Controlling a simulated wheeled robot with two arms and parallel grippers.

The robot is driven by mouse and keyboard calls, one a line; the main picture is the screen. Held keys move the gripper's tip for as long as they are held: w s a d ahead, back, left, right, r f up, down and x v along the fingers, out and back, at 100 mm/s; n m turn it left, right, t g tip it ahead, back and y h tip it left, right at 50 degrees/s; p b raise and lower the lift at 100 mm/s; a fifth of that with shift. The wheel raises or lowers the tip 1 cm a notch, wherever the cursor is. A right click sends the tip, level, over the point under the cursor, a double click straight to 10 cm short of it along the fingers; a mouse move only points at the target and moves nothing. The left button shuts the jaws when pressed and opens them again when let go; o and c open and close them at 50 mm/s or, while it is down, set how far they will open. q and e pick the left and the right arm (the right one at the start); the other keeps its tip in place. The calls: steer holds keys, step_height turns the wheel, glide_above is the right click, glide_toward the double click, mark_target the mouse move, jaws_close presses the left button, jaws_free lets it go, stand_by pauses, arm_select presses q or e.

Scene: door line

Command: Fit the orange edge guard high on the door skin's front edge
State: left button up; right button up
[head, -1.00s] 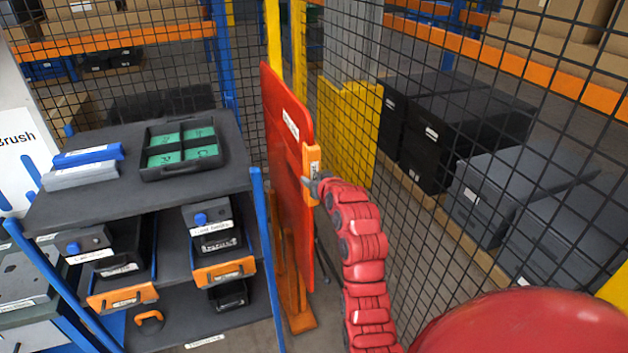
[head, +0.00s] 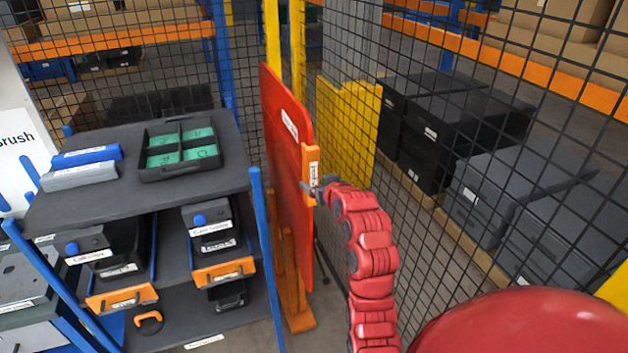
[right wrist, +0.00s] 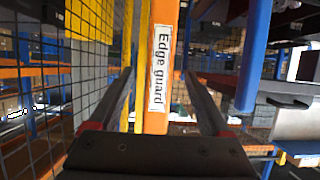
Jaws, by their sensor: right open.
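The orange edge guard (head: 311,164) sits upright on the front edge of the red door skin (head: 284,150), at its upper part. It has a white label, which reads "Edge guard" in the right wrist view (right wrist: 159,68). My right gripper (head: 314,190) is at the guard's lower part in the head view. In the right wrist view its two fingers (right wrist: 159,78) stand apart on either side of the guard, with gaps visible on both sides. Whether the guard is fully seated on the edge cannot be told. My left gripper is not in view.
A grey shelf rack (head: 110,210) with labelled bins stands left of the door. A black tray (head: 181,148) with green compartments lies on top. Mesh fencing (head: 350,100) runs close on the right, with black boxes (head: 440,130) behind it. The door stands on an orange stand (head: 300,318).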

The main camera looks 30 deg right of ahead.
steer(key=p+v, duration=1.1)
steer(key=v, duration=0.2)
